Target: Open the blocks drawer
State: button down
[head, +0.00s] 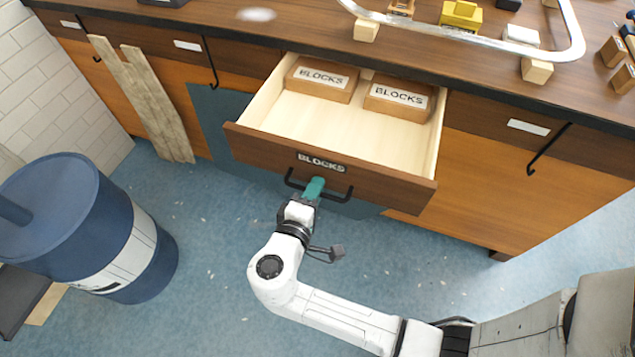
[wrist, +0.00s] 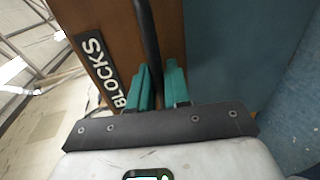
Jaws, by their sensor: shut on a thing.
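The blocks drawer (head: 285,155) is pulled well out of the wooden counter in the head view. Its front carries a BLOCKS label (head: 321,162) and a black bar handle (head: 340,196). Two brown boxes marked BLOCKS, the left one (head: 321,79) and the right one (head: 399,96), sit at the back inside it. My gripper (head: 314,188) has teal fingers and is shut on the handle near its middle. In the wrist view the handle (wrist: 147,45) runs between the two teal fingers, beside the label (wrist: 95,68).
A blue barrel (head: 65,225) stands on the floor at left. A wooden plank (head: 145,95) leans on the cabinet. A curved metal rail (head: 480,38) and small blocks lie on the counter top (head: 300,33). The blue floor (head: 215,240) in front is mostly clear.

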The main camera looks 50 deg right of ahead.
jog(key=c, duration=1.3)
grip_release()
jog(key=v, duration=1)
jog(key=shift+a+b, duration=0.3)
jog(key=shift+a, duration=0.05)
jog(key=shift+s+d, duration=0.1)
jog(key=s+d+f+m+g+y+p, duration=0.3)
jog(key=s+d+y, duration=0.5)
jog(key=s+y, duration=0.4)
notch_tip(320, 180, down, 2)
jog(key=shift+s+d+f+m+g+y+p, duration=0.1)
jog(key=shift+s+d+m+g+y+p, duration=0.2)
jog(key=shift+m+g+y, duration=0.65)
